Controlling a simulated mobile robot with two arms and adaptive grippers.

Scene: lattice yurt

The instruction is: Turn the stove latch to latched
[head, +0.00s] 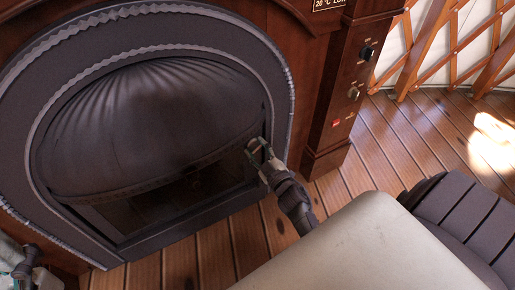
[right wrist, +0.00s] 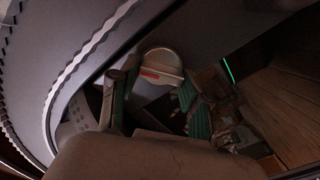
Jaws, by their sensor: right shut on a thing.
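The dark arched stove (head: 150,120) is set in a wooden surround in the head view. My right gripper (head: 259,152) is at the right edge of its opening. In the right wrist view, a rounded grey latch piece with a red mark (right wrist: 161,65) sits between the green-padded fingers of my right gripper (right wrist: 155,105). The gripper is shut on it. The latch is hidden behind the gripper in the head view, and its exact angle is hard to tell. Part of my left gripper (head: 24,267) shows at the lower left corner; its fingers are not clear.
A wooden panel with two knobs (head: 354,93) and a red switch (head: 337,123) stands right of the stove. The plank floor (head: 375,150) is clear there, with the lattice wall (head: 450,45) behind.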

